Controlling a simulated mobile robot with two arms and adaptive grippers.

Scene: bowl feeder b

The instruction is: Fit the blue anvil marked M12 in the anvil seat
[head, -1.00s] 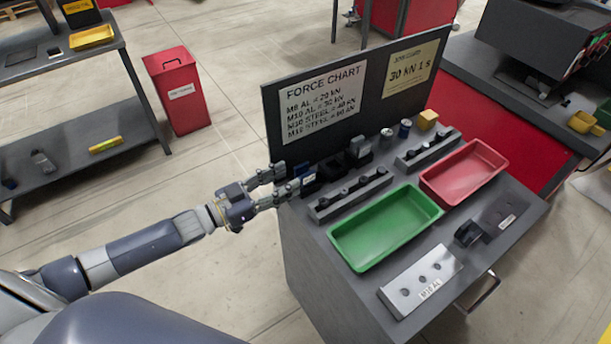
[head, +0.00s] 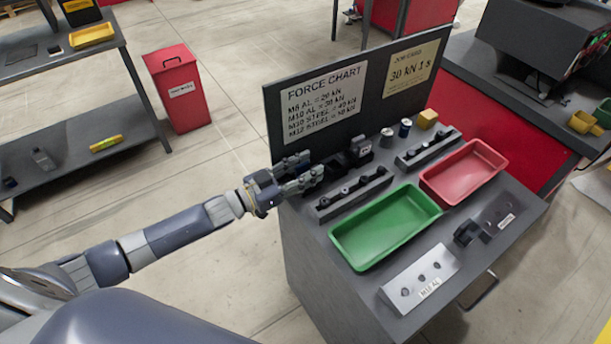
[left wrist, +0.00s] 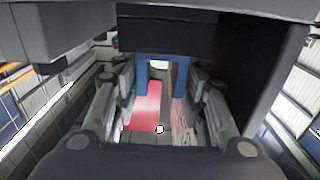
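A blue piece (left wrist: 142,78), seemingly the blue anvil, shows in the left wrist view as two uprights joined at the top. It stands between my left fingertips; a firm grip is not visible and no M12 mark is readable. In the head view my left gripper (head: 311,167) is at the bench's back left corner, beside the force chart, with its fingers apart; it hides the blue piece there. A black block with a pale label (head: 361,148) stands just right of the fingertips. I cannot identify the anvil seat with certainty. My right gripper is not in view.
The grey bench holds a green tray (head: 343,253), a red tray (head: 427,178), racks of small dark parts (head: 352,197), and a sloped metal plate (head: 392,298). The force chart board (head: 272,115) stands upright behind. A dark machine (head: 530,45) is at the upper right.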

